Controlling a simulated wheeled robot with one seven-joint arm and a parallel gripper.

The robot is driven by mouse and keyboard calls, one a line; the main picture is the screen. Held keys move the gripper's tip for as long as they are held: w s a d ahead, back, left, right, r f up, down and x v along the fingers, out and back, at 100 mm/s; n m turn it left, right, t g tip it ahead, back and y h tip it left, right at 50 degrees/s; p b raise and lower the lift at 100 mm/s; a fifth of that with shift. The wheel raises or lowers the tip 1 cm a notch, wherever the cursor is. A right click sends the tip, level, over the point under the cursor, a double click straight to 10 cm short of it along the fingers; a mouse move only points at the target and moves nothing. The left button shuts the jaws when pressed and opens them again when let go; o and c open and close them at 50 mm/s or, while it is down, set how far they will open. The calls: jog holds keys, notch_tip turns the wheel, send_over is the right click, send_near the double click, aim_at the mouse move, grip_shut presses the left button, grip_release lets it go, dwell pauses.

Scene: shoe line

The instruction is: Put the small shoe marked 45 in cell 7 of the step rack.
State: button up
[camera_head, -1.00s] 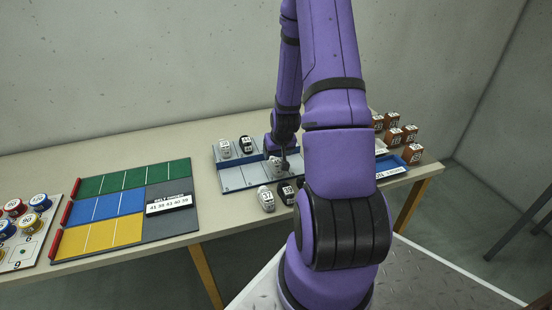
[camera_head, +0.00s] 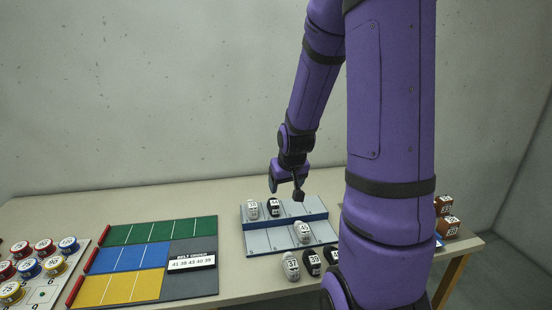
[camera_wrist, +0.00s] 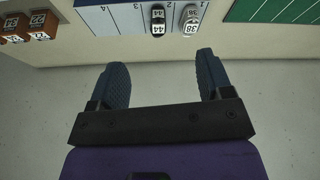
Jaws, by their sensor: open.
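A small grey shoe (camera_head: 303,232), its label reading as 45, sits on the lower front step of the step rack (camera_head: 265,241), in the third cell from the left. My gripper (camera_head: 286,191) is above and behind the rack in the head view, apart from the shoe. In the wrist view its two fingers (camera_wrist: 163,88) are spread with only floor between them. The upper step holds a grey shoe marked 38 (camera_wrist: 191,20) in cell 1 and a black shoe marked 44 (camera_wrist: 158,20) in cell 2. The cell mark under the 45 shoe is hidden.
Grey shoe 37 (camera_head: 291,266), black shoe 39 (camera_head: 312,262) and another dark shoe stand before the rack. A coloured board (camera_head: 130,258) and a rack of round tins (camera_head: 40,262) lie left. Brown boxes (camera_head: 448,226) stand right. My arm hides part of the table.

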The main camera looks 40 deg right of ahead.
jog(key=s+a+r+n+t, duration=0.1)
jog(key=s+a+r, duration=0.2)
jog(key=a+r, duration=0.4)
jog(key=s+a+r+n, duration=0.1)
jog(key=s+a+r, duration=0.2)
jog(key=a+r, duration=0.4)
jog(key=s+a+r+n+y, duration=0.2)
jog(key=s+a+r, duration=0.4)
jog(key=s, duration=0.5)
jog(key=shift+a+r, duration=0.25)
jog(key=shift+r, duration=0.25)
